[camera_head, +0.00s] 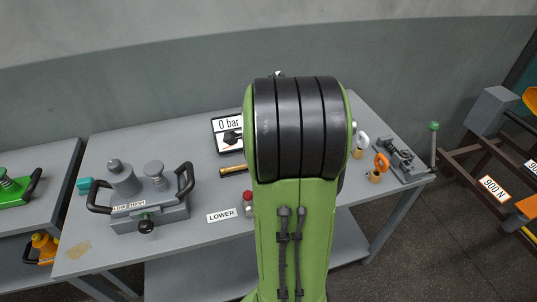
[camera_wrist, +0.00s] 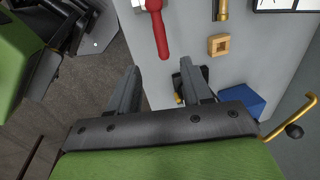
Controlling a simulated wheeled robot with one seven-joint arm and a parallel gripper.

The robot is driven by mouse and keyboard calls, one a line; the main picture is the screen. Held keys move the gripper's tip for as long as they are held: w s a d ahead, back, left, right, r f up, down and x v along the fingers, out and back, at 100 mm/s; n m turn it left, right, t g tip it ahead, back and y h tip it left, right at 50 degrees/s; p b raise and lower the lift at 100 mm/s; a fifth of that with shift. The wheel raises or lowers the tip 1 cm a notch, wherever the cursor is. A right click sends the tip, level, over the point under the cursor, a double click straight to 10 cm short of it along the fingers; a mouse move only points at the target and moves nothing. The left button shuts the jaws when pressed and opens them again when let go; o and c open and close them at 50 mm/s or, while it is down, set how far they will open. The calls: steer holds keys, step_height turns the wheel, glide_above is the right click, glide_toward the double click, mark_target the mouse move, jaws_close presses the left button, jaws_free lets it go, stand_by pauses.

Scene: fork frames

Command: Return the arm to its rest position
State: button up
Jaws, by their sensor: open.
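My green arm with its black banded joint (camera_head: 298,128) rises in the middle of the head view and hides the centre of the table (camera_head: 95,255). My gripper is not visible in the head view. In the wrist view my gripper (camera_wrist: 162,75) has its two grey fingers spread apart, with nothing held between them. The fingers reach over the table's edge, with floor to the left and the grey tabletop to the right. A small dark item partly shows behind the right finger.
The wrist view shows a red handle (camera_wrist: 159,32), a wooden square (camera_wrist: 219,45), a brass piece (camera_wrist: 222,10), and a blue block (camera_wrist: 241,103). In the head view, a grey two-handled device (camera_head: 145,205) stands left; a grey clamp (camera_head: 400,158) and orange ring (camera_head: 381,162) stand right.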

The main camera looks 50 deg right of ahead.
steer(key=r, duration=0.2)
steer(key=shift+s+a+r, duration=0.15)
steer(key=shift+s+r, duration=0.05)
steer(key=shift+r, duration=0.1)
steer(key=a+r+n+t, duration=0.2)
steer(key=a+r+n, duration=0.3)
steer(key=a+n, duration=0.5)
steer(key=s+a+n+t, duration=0.1)
steer(key=s+a+n, duration=0.3)
steer(key=a+n, duration=0.3)
steer(key=s+a+r+n+y, duration=0.1)
steer(key=s+a+n, duration=0.3)
steer(key=a+n, duration=0.4)
steer(key=shift+r+t, duration=0.2)
steer(key=shift+t, duration=0.2)
